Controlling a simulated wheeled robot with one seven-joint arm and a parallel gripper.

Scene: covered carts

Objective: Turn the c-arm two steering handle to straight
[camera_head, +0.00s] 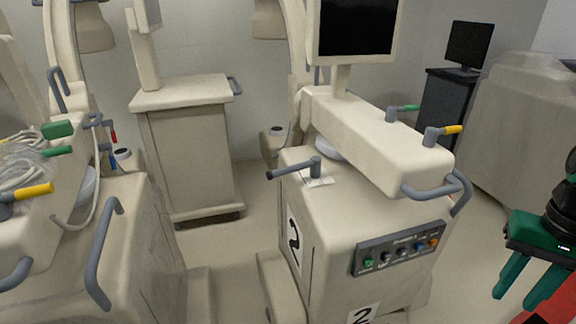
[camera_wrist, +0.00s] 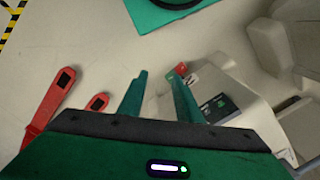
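The c-arm two (camera_head: 330,225) is a beige cart in the middle of the head view, with a black "2" on white labels on its side and front. Its steering handle (camera_head: 294,169) is a grey lever on the top deck, on a short upright post above a white label. The lever points left. My gripper (camera_head: 528,288) is at the right edge of the head view, well right of the cart and apart from the handle. Its green fingers are spread with nothing between them, as the wrist view (camera_wrist: 157,85) also shows. I cannot make out the steering handle in the wrist view.
The c-arm two carries a control panel (camera_head: 402,248), grey front rails (camera_head: 430,190) and a monitor (camera_head: 357,27). Another c-arm cart (camera_head: 75,240) stands at the left. A covered block (camera_head: 525,110) stands at the right. Red forks (camera_wrist: 50,110) lie on the floor.

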